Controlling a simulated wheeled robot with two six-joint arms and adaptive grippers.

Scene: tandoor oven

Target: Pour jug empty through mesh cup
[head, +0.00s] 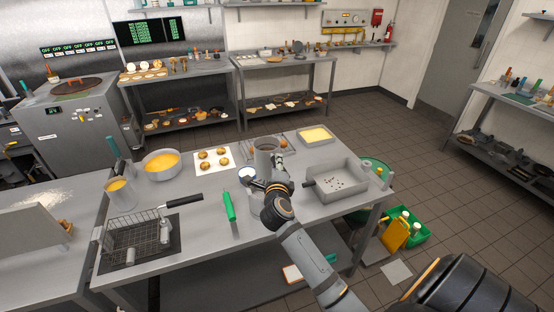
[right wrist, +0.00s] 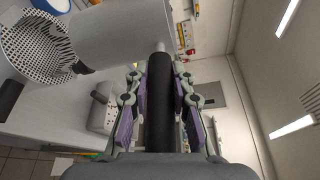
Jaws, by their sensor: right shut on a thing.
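My right gripper (head: 280,163) is shut on the dark handle (right wrist: 160,105) of a grey metal jug (head: 264,157). The jug looks upright over the far part of the steel table; its grey body (right wrist: 118,32) fills the top of the right wrist view. I cannot tell what is inside it. A round perforated mesh cup (right wrist: 35,48) shows beside the jug at the upper left of the right wrist view. A small white and blue round vessel (head: 247,174) is left of the jug in the head view. My left gripper is not in view.
The steel table (head: 190,225) also bears a pot of yellow liquid (head: 162,164), a tray of buns (head: 213,149), a green-handled tool (head: 228,205), a wire basket (head: 135,240) and a square pan with dark specks (head: 362,190). The front middle is mostly bare.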

